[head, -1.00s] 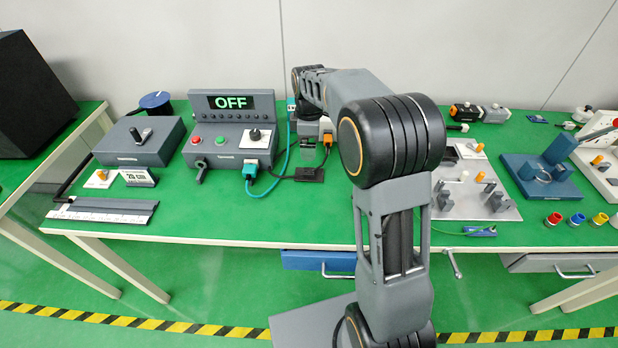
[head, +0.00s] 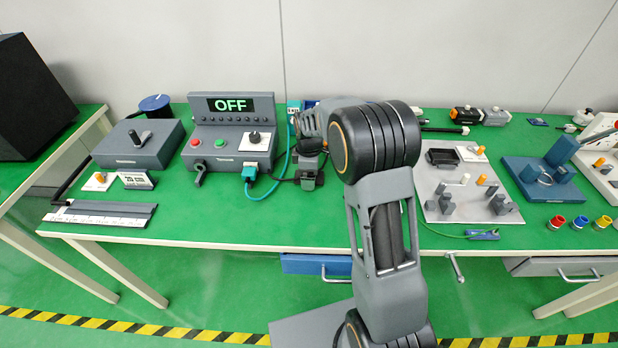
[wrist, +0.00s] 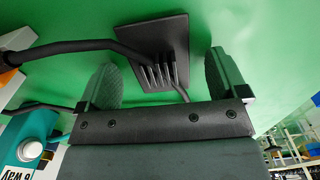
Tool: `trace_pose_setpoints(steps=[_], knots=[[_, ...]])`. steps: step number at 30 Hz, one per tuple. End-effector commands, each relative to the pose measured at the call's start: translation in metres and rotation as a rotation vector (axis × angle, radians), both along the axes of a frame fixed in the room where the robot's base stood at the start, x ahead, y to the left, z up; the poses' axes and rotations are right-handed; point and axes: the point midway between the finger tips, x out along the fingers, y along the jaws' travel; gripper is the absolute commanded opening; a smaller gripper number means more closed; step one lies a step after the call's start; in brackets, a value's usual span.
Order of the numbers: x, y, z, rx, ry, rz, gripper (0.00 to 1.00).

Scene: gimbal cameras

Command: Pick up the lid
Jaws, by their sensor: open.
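No part is clearly recognizable as the lid. A grey box (head: 138,143) with a dark upright handle (head: 140,138) on its top stands at the left of the table in the head view. My gripper (wrist: 163,75) is open in the wrist view, with both fingers apart and nothing held. Between and beyond the fingers is a dark flat plate (wrist: 178,35) with several upright teeth and a black cable. In the head view this plate (head: 309,181) lies right of the grey control console (head: 231,137). My arm hides most of the gripper there.
The console shows OFF; cables run from its right side. Right of my arm are a silver plate (head: 430,208) with small fixtures, a blue fixture (head: 541,175) and coloured cups (head: 579,222). A scale strip (head: 103,214) lies at the front left. Green table top is free at front centre.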

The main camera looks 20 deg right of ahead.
Motion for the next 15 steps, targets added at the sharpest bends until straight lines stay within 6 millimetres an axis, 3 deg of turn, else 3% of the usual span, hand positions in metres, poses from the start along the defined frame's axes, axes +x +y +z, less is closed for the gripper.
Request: trace_pose_setpoints(steps=[8, 15], knots=[[-0.0001, -0.0001, -0.0019, 0.000, 0.000, 0.000, 0.91], [0.0000, 0.0000, -0.0016, 0.000, 0.000, 0.000, 0.68]])
